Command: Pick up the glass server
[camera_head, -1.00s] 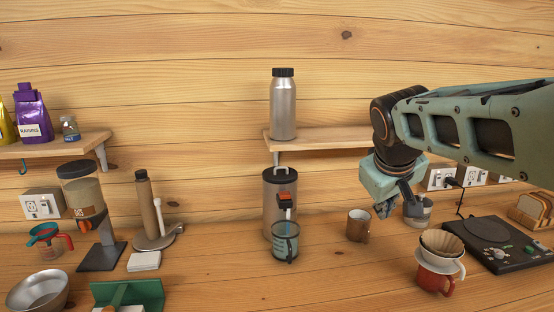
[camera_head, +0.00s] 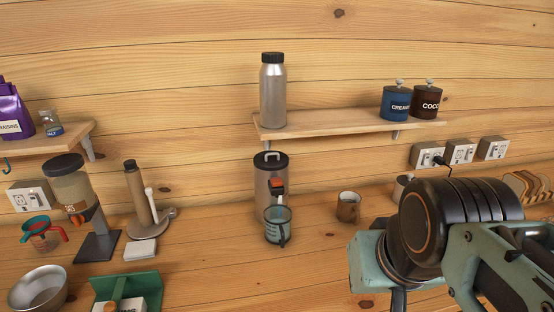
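A clear glass vessel with a dark handle, which looks like the glass server (camera_head: 277,226), stands upright on the counter. It is directly in front of a steel dispenser (camera_head: 268,188) with an orange-red tap. My gripper (camera_head: 396,300) is at the lower right, apart from the glass and nearer the camera. Its pale green body shows, but its fingers are mostly cut off by the bottom edge, so their opening is unclear. My arm hides the right part of the counter.
A brown mug (camera_head: 347,208) stands right of the glass. A wooden shelf (camera_head: 330,128) above holds a steel bottle (camera_head: 273,92) and two canisters. Counter in front of the glass is clear.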

